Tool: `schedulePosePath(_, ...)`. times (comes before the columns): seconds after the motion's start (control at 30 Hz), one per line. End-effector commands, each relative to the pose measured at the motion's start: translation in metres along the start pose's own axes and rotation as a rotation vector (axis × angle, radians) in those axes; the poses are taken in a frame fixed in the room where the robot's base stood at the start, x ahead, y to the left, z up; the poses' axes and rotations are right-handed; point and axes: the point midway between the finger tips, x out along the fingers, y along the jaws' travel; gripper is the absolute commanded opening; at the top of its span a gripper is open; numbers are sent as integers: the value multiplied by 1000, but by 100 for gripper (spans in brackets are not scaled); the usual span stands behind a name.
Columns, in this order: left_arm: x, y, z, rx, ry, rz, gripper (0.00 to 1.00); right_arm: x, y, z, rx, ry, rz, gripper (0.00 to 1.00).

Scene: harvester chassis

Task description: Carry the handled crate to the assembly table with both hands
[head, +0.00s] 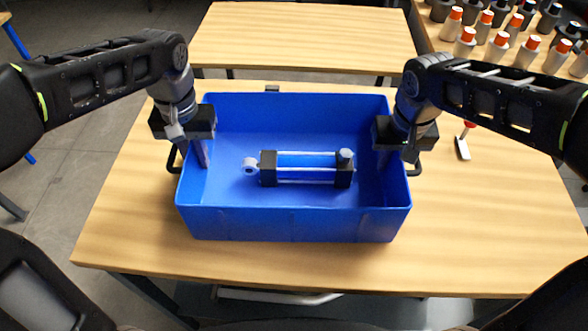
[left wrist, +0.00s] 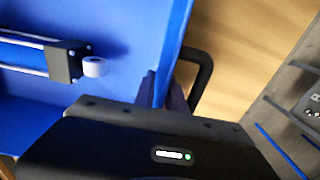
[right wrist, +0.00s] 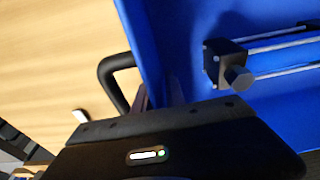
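The handled crate (head: 290,225) is a blue open box with a black handle on each short side. It appears to sit level on the near wooden table (head: 490,240). A grey and black cylinder part (head: 300,168) lies inside it. My left gripper (head: 200,150) straddles the left wall, one finger inside and one between wall and handle (left wrist: 205,75). My right gripper (head: 385,155) straddles the right wall likewise, beside the other handle (right wrist: 110,80). Both pairs of fingers look closed against the walls; the fingertips are partly hidden.
A second wooden table (head: 305,35) stands behind, its top clear, with a gap between. At the back right, another table holds several bottles with red or grey caps (head: 500,40). A small white-bladed tool (head: 463,148) lies right of the crate.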

Motion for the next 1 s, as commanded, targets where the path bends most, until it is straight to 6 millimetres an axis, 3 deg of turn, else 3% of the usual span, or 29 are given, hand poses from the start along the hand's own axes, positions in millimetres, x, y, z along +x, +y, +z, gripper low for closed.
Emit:
schedulePosePath(0.2,0,0,0,0,0,0,15,0,0,0,0,0,0,15)
schedulePosePath(0.4,0,0,0,0,0,0,0,0,0,0,0,0,0,0)
schedulePosePath(1.0,0,0,0,0,1,0,0,-1,0,0,1,0,0,0)
